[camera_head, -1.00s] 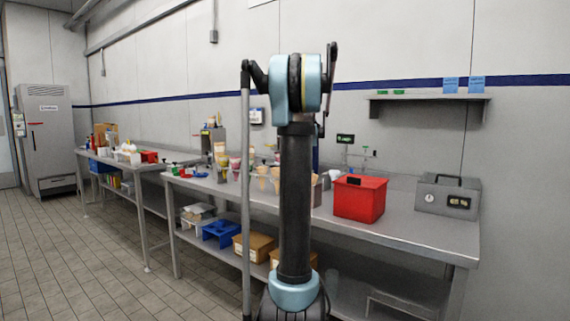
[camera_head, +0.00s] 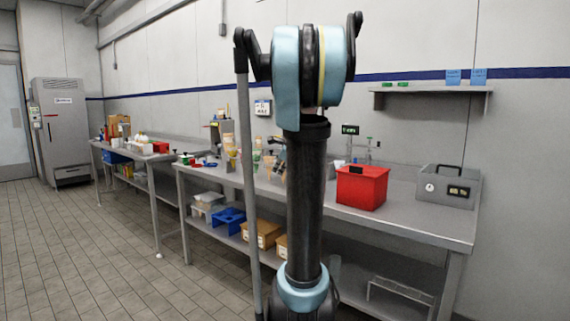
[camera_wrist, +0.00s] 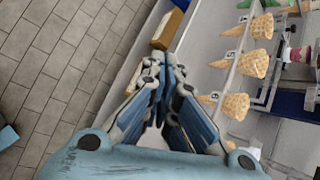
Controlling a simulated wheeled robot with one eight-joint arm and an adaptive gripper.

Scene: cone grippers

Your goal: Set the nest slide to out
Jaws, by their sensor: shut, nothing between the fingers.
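I cannot pick out the nest slide for certain in either view. In the wrist view, my gripper (camera_wrist: 170,75) is shut and empty, left of a row of waffle cones. The cones, one of them a tan cone (camera_wrist: 255,66), stand beside a pale rail with small number labels. A metal bar fixture (camera_wrist: 269,82) is right of the cones, near a pink and white item (camera_wrist: 297,54). In the head view, my arm hides part of the bench middle, and my gripper does not show clearly.
A steel workbench (camera_head: 425,228) carries a red bin (camera_head: 361,188) and a grey box (camera_head: 447,187) at right. Its lower shelf holds a blue tray (camera_head: 229,219) and cardboard boxes (camera_head: 262,233). A wall shelf (camera_head: 430,92) is above.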

